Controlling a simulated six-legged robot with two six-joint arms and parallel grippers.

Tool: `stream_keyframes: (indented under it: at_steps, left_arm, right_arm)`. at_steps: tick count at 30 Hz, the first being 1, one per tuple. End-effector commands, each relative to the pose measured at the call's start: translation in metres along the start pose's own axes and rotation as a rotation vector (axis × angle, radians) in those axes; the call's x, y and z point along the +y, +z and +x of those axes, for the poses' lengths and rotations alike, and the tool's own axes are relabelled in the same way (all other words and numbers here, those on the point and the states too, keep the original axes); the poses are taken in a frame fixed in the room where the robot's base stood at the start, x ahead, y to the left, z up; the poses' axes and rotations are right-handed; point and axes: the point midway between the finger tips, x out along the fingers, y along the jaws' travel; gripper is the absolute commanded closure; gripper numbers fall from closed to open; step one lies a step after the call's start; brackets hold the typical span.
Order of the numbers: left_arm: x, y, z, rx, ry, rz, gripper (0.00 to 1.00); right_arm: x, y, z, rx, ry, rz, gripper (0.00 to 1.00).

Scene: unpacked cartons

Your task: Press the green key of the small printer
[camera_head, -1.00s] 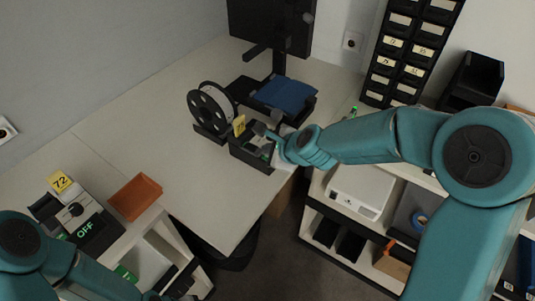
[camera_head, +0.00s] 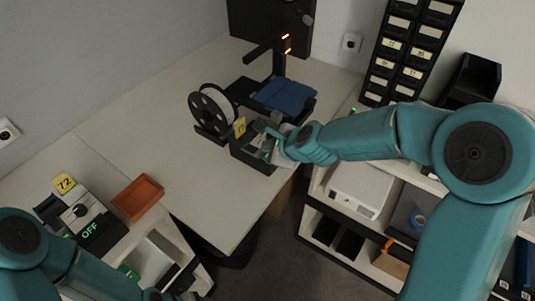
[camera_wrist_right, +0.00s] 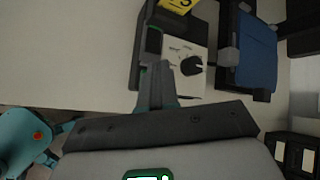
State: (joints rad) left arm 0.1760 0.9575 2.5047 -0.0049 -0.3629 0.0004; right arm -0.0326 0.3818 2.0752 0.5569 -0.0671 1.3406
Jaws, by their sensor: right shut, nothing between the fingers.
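The small printer is probably the dark device (camera_head: 252,157) with a yellow tag at the right end of the desk. A small green spot shows on it in the head view. In the right wrist view, its pale panel (camera_wrist_right: 184,52) carries a black knob. My right gripper (camera_head: 271,134) is shut and empty, over the device; its fingers show in the wrist view (camera_wrist_right: 160,78) in front of the panel. I cannot tell whether they touch it. The green key is not clear there. My left arm (camera_head: 95,278) is at the lower left; its fingers cannot be made out.
A white spool (camera_head: 212,108) stands left of the device, and a blue item (camera_head: 286,97) lies in a black tray behind. A second device (camera_head: 85,215), tagged 72 and reading OFF, sits near an orange tray (camera_head: 138,197). The middle of the desk is clear.

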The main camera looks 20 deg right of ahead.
Motion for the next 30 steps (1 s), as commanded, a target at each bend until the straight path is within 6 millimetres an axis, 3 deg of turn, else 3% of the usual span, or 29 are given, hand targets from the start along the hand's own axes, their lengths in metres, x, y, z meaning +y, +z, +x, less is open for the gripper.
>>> stream_keyframes:
  at_steps: [15, 30]
  left_arm:
    - [0.017, 0.001, -0.046, 0.000, 0.000, 0.000, 0.39]
    - [0.016, 0.001, -0.045, 0.000, 0.000, 0.000, 0.39]
  right_arm:
    - [-0.025, 0.025, -0.035, 0.000, 0.000, 0.000, 1.00]
    - [-0.025, 0.025, -0.034, 0.000, 0.000, 0.000, 1.00]
